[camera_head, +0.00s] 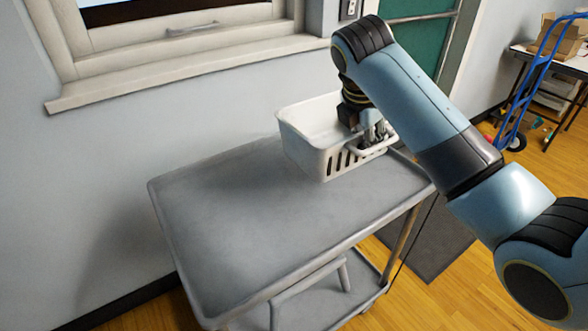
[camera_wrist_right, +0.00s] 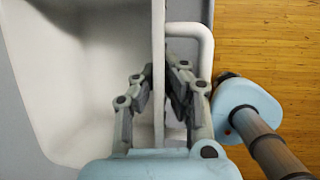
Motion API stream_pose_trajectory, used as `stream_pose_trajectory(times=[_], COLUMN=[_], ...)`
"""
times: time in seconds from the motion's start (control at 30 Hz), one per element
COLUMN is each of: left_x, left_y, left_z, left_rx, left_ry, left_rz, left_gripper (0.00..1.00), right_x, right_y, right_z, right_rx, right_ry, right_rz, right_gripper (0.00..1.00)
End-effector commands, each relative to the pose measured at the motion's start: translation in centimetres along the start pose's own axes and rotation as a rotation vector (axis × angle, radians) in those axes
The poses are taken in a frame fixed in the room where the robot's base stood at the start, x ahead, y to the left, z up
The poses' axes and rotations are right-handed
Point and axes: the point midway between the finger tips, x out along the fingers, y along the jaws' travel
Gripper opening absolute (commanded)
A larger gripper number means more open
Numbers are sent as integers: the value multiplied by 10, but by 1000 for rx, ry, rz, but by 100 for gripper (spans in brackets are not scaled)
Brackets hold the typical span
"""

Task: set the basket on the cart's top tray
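The white basket (camera_head: 308,150) is upright at the far right end of the cart's grey top tray (camera_head: 230,215). Its base looks on or just above the tray; I cannot tell which. My right gripper (camera_head: 372,135) reaches down at the basket's right side. In the right wrist view my right gripper (camera_wrist_right: 160,85) has one finger inside and one outside the basket's wall (camera_wrist_right: 158,30), closed in on it. The basket's interior (camera_wrist_right: 85,80) looks empty. My left gripper is in neither view.
A pale bar (camera_wrist_right: 203,45) runs beside the wall in the right wrist view. The tray's left and near parts are bare. The window sill (camera_head: 200,70) and wall are behind the cart. A blue hand truck (camera_head: 535,80) and table stand at far right.

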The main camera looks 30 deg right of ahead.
Motion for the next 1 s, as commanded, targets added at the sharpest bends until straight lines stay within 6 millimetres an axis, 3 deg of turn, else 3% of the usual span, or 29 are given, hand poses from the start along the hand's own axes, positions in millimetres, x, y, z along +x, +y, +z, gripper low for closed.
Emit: stream_pose_trajectory(times=[0.1,0.27,0.7,0.83,1.0], left_x=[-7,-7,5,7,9], left_y=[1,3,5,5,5], left_z=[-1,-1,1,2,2], left_rx=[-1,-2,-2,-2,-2], left_ry=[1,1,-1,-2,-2], left_rz=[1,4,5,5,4], left_gripper=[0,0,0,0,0], right_x=[0,3,62,70,85], right_y=[-34,-45,37,49,48], right_z=[-8,-16,-63,-69,-76], right_rx=[1,5,3,3,2], right_ry=[2,6,5,5,5], right_rz=[2,7,4,5,2], right_gripper=[0,0,0,0,0])
